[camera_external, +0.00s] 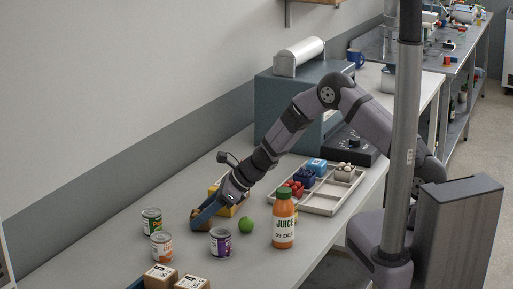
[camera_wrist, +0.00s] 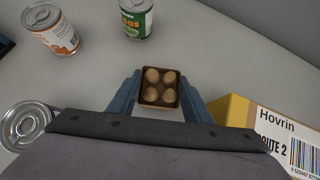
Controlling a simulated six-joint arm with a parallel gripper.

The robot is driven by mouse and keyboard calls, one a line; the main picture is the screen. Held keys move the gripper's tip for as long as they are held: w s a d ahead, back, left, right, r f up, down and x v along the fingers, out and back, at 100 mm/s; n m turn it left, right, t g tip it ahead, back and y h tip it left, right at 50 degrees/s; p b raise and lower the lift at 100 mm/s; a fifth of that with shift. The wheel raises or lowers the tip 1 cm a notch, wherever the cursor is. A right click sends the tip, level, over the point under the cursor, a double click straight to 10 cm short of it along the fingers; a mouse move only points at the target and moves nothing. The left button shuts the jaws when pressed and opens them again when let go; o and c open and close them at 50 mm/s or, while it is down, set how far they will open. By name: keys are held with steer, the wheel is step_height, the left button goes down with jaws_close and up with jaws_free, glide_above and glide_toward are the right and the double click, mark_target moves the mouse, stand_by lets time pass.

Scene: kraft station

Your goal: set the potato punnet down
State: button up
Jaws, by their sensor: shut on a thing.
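The potato punnet (camera_wrist: 160,102) is a small brown tray with several round tan potatoes in it. In the wrist view it sits between the two blue fingers of my gripper (camera_wrist: 161,84), which is shut on it. In the external view my gripper (camera_external: 208,213) is low over the grey bench (camera_external: 100,258), between the tins and the yellow box.
A green tin (camera_external: 151,222), an orange-and-white tin (camera_external: 162,246) and a purple tin (camera_external: 221,242) stand close by. A yellow box (camera_wrist: 235,112) is right of the gripper in the wrist view. A green apple (camera_external: 246,225), juice bottle (camera_external: 284,220) and divided tray (camera_external: 322,202) lie further right.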

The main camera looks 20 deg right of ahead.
steer(key=shift+f, duration=0.2)
steer(key=o, duration=1.2)
steer(key=shift+o, duration=0.2)
steer(key=shift+r, duration=0.2)
steer(key=shift+r, duration=0.15)
steer(key=shift+d+r, duration=0.1)
steer(key=shift+d, duration=0.15)
steer(key=b+v, duration=0.1)
steer(key=v, duration=1)
steer(key=shift+s+b, duration=0.2)
steer(key=shift+b, duration=0.1)
steer(key=shift+d+r, duration=0.15)
steer(key=shift+r, duration=0.05)
